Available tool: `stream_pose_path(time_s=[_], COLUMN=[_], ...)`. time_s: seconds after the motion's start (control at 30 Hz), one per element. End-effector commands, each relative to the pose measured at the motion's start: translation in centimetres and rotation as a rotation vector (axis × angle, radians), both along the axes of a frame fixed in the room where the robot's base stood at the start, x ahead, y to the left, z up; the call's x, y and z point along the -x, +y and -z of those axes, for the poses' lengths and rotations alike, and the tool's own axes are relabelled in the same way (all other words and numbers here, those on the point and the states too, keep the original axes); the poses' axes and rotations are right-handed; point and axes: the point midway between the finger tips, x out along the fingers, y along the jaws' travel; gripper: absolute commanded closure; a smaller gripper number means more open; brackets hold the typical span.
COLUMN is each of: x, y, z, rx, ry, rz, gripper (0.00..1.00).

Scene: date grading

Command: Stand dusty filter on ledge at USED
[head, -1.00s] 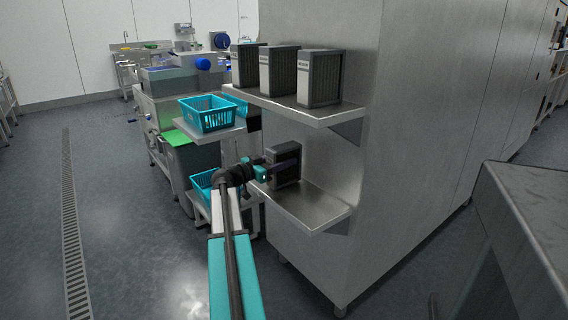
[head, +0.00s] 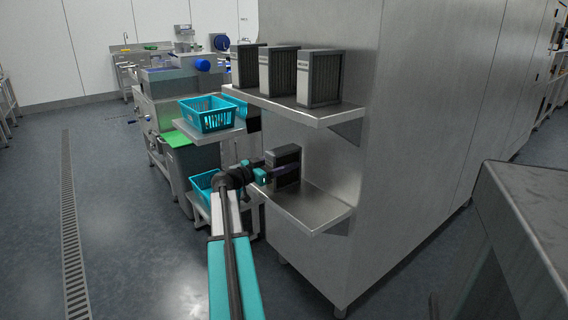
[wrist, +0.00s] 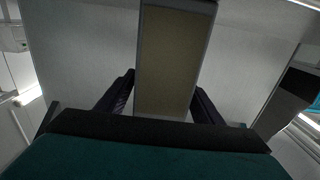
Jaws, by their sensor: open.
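The dusty filter (head: 287,156) is a dark block-shaped unit standing upright on the lower steel ledge (head: 318,208), near its left end. In the wrist view its tan, dusty-looking face (wrist: 166,60) fills the middle. My gripper (head: 278,172) is at the filter, reaching in from the left. In the wrist view my gripper (wrist: 164,98) is open, with one dark finger on each side of the filter and narrow gaps beside it. The filter's lower part is partly hidden by the gripper. No USED label is legible.
An upper ledge (head: 310,114) above carries three similar filters (head: 318,78). The right part of the lower ledge is bare. Teal baskets (head: 207,113) stand on a rack to the left. A steel cabinet edge (head: 520,200) is at the right.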

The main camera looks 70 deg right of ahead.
Motion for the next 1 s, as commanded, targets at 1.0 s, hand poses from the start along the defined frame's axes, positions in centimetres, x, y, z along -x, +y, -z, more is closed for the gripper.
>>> stream_pose_path(time_s=[1.0], x=[-6.0], y=[9.3], z=[-0.2], rx=[0.0], ry=[0.0], rz=[-0.002], gripper=[0.39])
